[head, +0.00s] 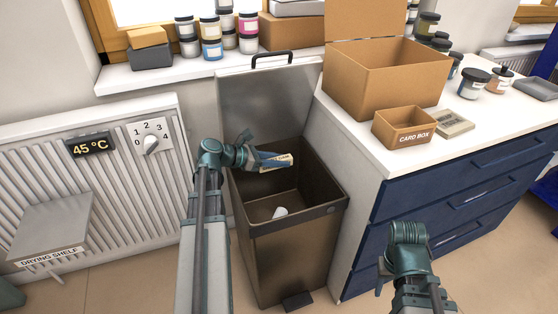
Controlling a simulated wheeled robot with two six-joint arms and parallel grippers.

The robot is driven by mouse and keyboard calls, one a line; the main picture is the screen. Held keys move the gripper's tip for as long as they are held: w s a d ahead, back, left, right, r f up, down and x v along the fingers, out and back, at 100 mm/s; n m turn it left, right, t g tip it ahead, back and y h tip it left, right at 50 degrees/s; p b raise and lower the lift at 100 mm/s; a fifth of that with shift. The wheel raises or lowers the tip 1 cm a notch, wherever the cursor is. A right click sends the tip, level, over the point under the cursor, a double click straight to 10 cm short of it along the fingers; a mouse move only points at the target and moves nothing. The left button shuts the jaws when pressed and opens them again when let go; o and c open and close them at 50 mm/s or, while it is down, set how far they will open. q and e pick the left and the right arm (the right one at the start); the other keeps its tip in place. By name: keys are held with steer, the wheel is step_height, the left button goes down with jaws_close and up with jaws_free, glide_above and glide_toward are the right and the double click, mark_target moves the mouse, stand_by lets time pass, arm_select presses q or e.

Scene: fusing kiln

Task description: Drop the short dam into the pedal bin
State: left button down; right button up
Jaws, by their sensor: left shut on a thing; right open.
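The pedal bin (290,237) stands in the middle of the head view, brown and boxy, with its lid (265,100) raised against the wall. A small white object (280,212) lies inside it. My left gripper (268,161) is over the bin's opening, near its back left side. It is shut on a short, pale, bar-like piece (277,162), which looks like the short dam; the fingers hide part of it. My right gripper (385,278) is at the lower right, in front of the drawers, open and apart from the bin.
A white counter with blue drawers (455,196) stands right of the bin. It carries a large cardboard box (385,85), a small card box (404,128) and several jars. A radiator (110,190) with a drying shelf (52,225) is at left. The bin's pedal (298,301) is at floor level.

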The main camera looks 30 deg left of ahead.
arm_select(q)
step_height(320, 180, down, 2)
steer(key=shift+f+b, duration=0.1)
steer(key=shift+b, duration=0.6)
arm_select(e)
step_height(320, 180, down, 2)
steer(key=shift+f, duration=0.1)
arm_select(q)
steer(key=c, duration=0.5)
jaws_free()
steer(key=shift+s, duration=0.1)
steer(key=shift+p+v, duration=2.7)
steer(key=shift+v, duration=4.15)
arm_select(e)
steer(key=shift+r, duration=2.7)
